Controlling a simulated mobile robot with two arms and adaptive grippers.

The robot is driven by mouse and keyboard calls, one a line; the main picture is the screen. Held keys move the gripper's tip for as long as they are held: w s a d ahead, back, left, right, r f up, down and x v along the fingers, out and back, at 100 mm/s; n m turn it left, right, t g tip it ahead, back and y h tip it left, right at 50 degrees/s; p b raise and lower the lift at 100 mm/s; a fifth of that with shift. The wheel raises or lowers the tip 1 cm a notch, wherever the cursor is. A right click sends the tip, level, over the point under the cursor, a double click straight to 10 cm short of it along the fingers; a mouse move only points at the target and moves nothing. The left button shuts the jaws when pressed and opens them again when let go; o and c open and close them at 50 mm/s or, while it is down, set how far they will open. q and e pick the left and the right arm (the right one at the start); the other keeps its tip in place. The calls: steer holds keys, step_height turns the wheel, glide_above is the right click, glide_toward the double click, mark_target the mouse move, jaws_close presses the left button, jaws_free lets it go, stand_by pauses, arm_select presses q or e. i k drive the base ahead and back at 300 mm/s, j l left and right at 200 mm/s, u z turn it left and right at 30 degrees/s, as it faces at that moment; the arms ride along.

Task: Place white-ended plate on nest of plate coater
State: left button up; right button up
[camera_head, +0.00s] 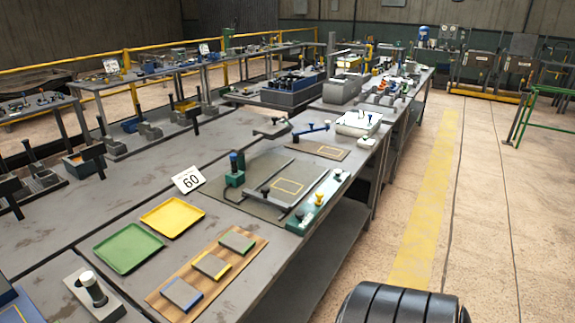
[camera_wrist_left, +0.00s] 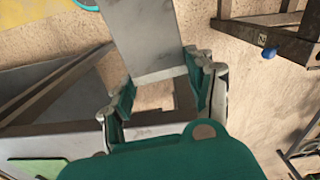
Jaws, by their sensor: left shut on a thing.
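In the left wrist view my left gripper (camera_wrist_left: 163,95) has its green-padded fingers on either side of a flat grey plate (camera_wrist_left: 148,38). The plate runs out of the top of the picture, and a paler strip shows along its near edge. I cannot tell for sure whether this strip is the white end. In the head view neither gripper shows. The plate coater (camera_head: 322,204) stands on the bench, with two rails, a green base and knobs. A yellow square outline (camera_head: 287,186), which looks like its nest, lies between the rails and is empty.
A wooden board (camera_head: 158,291) holds blue-, yellow- and green-ended plates. A yellow tray (camera_head: 172,217) and a green tray (camera_head: 128,248), both empty, lie beside it. A "60" sign (camera_head: 188,180) stands left of the coater.

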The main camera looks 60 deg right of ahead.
mark_target(286, 186)
steer(key=l+z, duration=0.25)
steer(key=l, duration=1.65)
